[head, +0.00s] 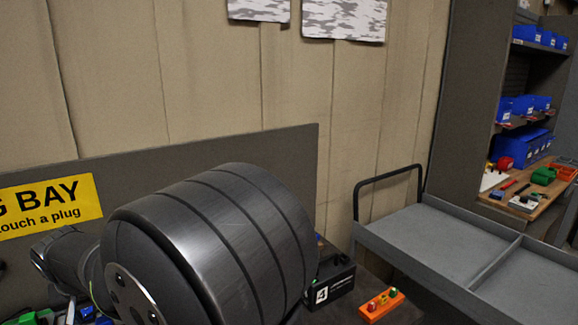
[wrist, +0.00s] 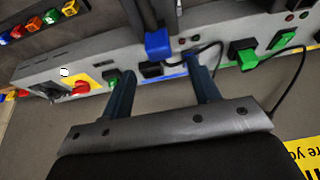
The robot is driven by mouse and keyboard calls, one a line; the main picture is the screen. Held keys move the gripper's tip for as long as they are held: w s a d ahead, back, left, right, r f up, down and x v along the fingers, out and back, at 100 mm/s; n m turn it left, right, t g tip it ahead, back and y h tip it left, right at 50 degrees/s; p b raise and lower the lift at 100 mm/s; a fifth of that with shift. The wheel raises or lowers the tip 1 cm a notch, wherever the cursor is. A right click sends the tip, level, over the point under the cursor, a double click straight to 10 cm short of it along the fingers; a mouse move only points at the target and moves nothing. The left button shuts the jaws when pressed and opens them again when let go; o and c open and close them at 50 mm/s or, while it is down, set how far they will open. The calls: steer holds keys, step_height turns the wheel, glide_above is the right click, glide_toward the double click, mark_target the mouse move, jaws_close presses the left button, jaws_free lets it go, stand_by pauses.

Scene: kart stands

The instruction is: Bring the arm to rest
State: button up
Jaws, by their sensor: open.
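My gripper (wrist: 160,66) shows in the wrist view, with its two dark blue fingers spread apart and nothing held between them. Its fingertips are near a grey panel (wrist: 220,65) with plugs and sockets. A blue plug (wrist: 158,43) sits on the panel just past the gap between the fingers. I cannot tell how far the fingertips are from the panel. In the head view a large grey link of my own arm fills the front middle and hides much of the bench. My gripper is hidden there.
Green plugs (wrist: 244,54) with black cables stand at the panel's right, and a red knob (wrist: 81,88) at its left. The head view shows a box marked 4 (head: 333,285), an orange block (head: 381,305), a grey cart (head: 420,245) and shelves with blue bins (head: 522,145).

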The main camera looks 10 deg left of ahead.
steer(key=v, duration=1.1)
steer(key=x, duration=1.7)
steer(key=shift+f, duration=0.15)
step_height(320, 180, up, 9)
steer(key=shift+f, duration=0.2)
steer(key=shift+w+d+f, duration=0.1)
steer(key=shift+w+d, duration=0.1)
steer(key=shift+w, duration=1.2)
steer(key=shift+w+d+f, duration=0.1)
steer(key=shift+w+d, duration=0.1)
steer(key=shift+w, duration=1.2)
